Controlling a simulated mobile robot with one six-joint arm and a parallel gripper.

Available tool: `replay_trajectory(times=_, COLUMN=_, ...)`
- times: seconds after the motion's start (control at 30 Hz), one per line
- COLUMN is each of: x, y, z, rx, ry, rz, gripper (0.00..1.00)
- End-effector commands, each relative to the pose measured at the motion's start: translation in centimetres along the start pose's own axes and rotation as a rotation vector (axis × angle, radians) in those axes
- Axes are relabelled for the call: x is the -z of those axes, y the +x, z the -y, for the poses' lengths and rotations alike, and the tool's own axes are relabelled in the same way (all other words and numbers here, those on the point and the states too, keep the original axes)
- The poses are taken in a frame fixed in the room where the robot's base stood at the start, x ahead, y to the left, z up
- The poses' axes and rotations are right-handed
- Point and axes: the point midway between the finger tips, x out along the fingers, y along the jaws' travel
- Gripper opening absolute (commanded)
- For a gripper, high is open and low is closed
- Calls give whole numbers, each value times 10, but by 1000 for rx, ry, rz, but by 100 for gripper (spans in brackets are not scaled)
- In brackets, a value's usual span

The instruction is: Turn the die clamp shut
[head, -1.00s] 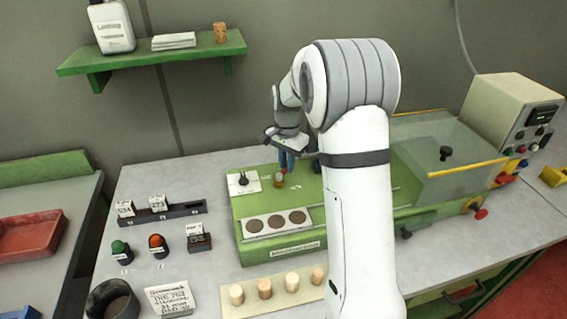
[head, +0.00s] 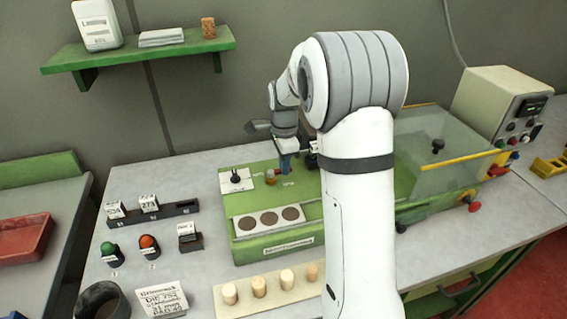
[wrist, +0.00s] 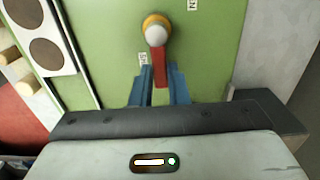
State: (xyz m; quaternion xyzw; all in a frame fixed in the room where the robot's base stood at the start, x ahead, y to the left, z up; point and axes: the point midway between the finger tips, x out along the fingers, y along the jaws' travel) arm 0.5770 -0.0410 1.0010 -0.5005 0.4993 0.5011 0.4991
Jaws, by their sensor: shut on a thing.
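The die clamp is a red lever (wrist: 159,72) with a brass and white pivot knob (wrist: 156,30), on the green machine top in the wrist view. My gripper (wrist: 159,90) has its blue fingers shut on the lever, one on each side, with the pivot beyond the fingertips. In the head view my gripper (head: 284,168) is low over the green machine (head: 232,220), just right of the pivot knob (head: 271,178). The lever is mostly hidden there. Small white labels (wrist: 144,59) lie beside the clamp; I cannot read them surely.
A white plate with a black knob (head: 236,178) is left of the clamp. A plate with dark discs (head: 268,220) lies in front. A clear guard (head: 430,170) stands at right. Stoppers on a board (head: 265,286), push buttons (head: 149,243) and a block rack (head: 180,211) are on the bench.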

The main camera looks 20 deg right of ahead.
Motion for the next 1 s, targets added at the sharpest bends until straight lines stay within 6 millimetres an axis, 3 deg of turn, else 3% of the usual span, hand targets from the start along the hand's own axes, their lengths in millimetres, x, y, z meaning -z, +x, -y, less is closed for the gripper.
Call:
replay_trajectory(times=0.5, x=-1, y=-1, z=0, rx=2, ry=20, rz=1, gripper=0)
replay_trajectory(times=0.53, x=-1, y=-1, z=0, rx=2, ry=20, rz=1, gripper=15)
replay_trajectory(times=0.77, x=-1, y=-1, z=0, rx=1, ry=19, rz=0, gripper=34)
replay_trajectory(times=1.0, x=-1, y=0, z=0, rx=1, ry=18, rz=0, gripper=36)
